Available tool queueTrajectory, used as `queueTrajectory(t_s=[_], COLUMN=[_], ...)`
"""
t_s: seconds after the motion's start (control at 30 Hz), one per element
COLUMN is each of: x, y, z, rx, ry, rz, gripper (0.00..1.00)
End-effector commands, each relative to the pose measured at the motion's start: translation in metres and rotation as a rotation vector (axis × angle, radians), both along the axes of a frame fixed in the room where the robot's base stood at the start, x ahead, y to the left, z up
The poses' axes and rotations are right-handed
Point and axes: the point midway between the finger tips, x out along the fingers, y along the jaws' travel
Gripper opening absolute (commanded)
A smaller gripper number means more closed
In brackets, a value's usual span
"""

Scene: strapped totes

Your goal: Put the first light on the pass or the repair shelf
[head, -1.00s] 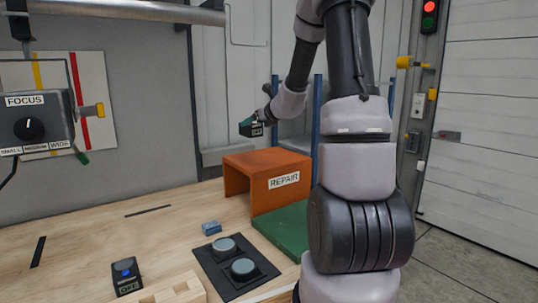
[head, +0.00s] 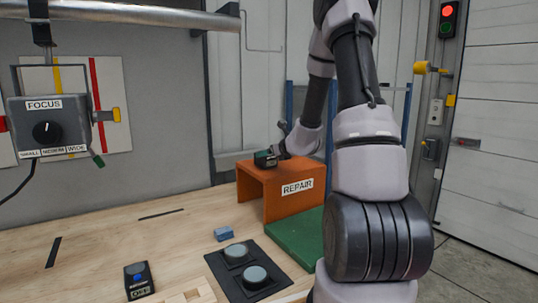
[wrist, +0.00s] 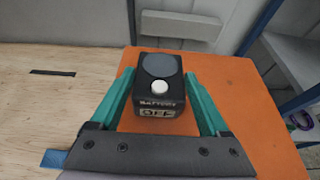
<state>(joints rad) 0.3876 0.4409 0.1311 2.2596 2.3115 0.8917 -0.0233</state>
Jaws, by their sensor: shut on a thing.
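My gripper (head: 274,157) is shut on a small black light (wrist: 160,90). In the wrist view the light shows a dark round top, a white button and the labels BATTERY and OFF between my teal fingers. The light is over the top of the orange repair shelf (head: 285,187), labelled REPAIR; whether it touches the top I cannot tell. The shelf's top also shows in the wrist view (wrist: 240,140). A green board (head: 297,238), with no readable label, lies in front of the shelf. Another black light (head: 139,281) with a blue button and OFF label stands at the front left.
A dark tray (head: 212,262) with two round grey discs lies on the wooden bench. A small blue block (head: 223,233) lies behind it. The grey FOCUS box (head: 47,125) hangs at the left. Blue posts (head: 406,125) stand behind the shelf.

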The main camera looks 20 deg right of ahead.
Motion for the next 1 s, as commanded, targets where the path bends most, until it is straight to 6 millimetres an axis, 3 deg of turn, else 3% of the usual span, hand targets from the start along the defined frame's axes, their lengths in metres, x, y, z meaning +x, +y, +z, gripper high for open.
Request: queueTrajectory(t_s=[0.17, 0.2, 0.23, 0.57, 1.0], x=[0.000, 0.000, 0.000, -0.002, -0.079], y=[0.000, 0.000, 0.000, -0.001, -0.016], z=[-0.003, -0.003, -0.003, 0.002, 0.035], rx=[0.001, -0.001, -0.001, -0.001, -0.003], ry=[-0.001, 0.000, 0.000, 0.000, -0.002], rz=[0.001, 0.001, 0.001, -0.001, -0.001], gripper=[0.00, 0.95, 1.00, 1.00, 1.00])
